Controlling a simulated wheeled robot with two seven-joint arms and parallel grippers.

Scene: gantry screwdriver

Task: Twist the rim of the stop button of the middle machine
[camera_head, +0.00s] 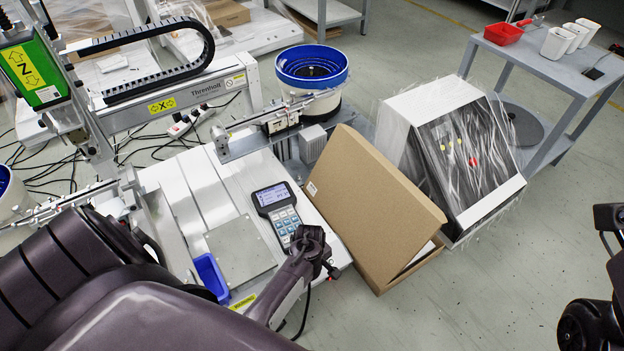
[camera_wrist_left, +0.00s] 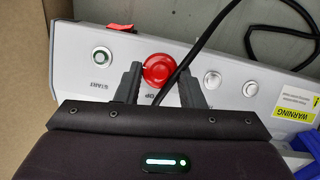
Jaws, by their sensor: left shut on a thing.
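The red stop button (camera_wrist_left: 158,68) shows in the left wrist view as a round red cap on the light grey front panel (camera_wrist_left: 245,88) of the middle machine. My left gripper (camera_wrist_left: 160,71) has one finger on each side of the button and is shut on its rim. In the head view my left gripper (camera_head: 318,262) is at the machine's front right corner, pointing down. It hides the button there. The middle machine (camera_head: 185,190) carries a keypad with a screen (camera_head: 277,205).
A round start button (camera_wrist_left: 102,57) and a red switch (camera_wrist_left: 115,27) lie left of the stop button, other round buttons (camera_wrist_left: 212,79) right. A black cable passes close to the gripper. A cardboard box (camera_head: 375,205) stands right of the machine, a blue bin (camera_head: 210,275) at its front.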

